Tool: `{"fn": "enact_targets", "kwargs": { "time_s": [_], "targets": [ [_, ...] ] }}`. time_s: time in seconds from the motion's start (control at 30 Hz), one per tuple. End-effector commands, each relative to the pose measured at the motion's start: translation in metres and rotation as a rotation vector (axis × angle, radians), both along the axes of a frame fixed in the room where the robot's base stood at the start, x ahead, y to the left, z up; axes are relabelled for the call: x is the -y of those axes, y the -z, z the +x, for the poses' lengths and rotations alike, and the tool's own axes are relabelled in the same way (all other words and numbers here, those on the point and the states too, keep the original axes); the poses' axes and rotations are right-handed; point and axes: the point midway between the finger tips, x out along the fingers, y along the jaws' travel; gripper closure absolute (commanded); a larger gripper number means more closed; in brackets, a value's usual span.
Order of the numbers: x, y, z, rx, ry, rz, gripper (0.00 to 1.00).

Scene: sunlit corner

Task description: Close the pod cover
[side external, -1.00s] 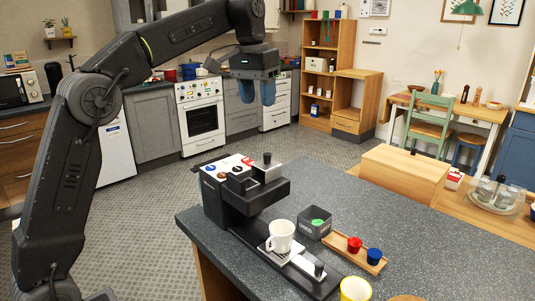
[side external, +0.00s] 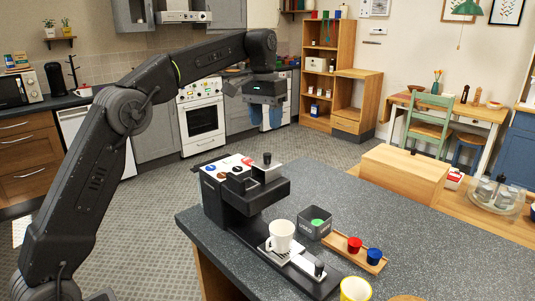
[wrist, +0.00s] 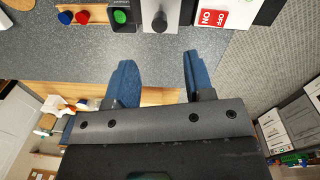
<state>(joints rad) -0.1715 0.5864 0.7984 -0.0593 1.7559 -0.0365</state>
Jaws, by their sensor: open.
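The black coffee machine (side external: 213,200) stands on the dark speckled counter, with red and white labels on its top. Its pod cover (side external: 265,172) is a silvery piece with a dark upright knob at the top front; whether it is raised or down is hard to tell. The silvery piece (wrist: 161,12) and its knob also show at the top edge of the wrist view. My gripper (side external: 266,118) is in the air above and behind the machine, blue fingers pointing down, apart and empty. In the wrist view my gripper (wrist: 157,62) has a clear gap between its fingers.
A white mug (side external: 281,234) stands on the machine's drip tray. Beside it are a dark box (side external: 314,222) with a green pod and a wooden tray (side external: 352,260) with a red and a blue pod. A yellow cup (side external: 355,289) is at the front. Air around my gripper is free.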

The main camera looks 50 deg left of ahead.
Motion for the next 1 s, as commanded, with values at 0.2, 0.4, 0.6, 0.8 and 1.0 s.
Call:
{"fn": "enact_targets", "kwargs": {
  "time_s": [0.2,0.4,0.6,0.8,1.0],
  "targets": [
    [0.002,0.035,-0.001,-0.001,0.001,0.0,0.52],
    [0.005,0.07,-0.001,-0.001,0.002,0.0,0.52],
    [0.006,0.089,0.0,0.002,0.002,-0.001,0.52],
    [0.006,0.093,0.0,0.003,0.002,0.0,0.52],
    [0.006,0.093,0.001,0.003,0.001,0.0,0.57]
  ]
}}
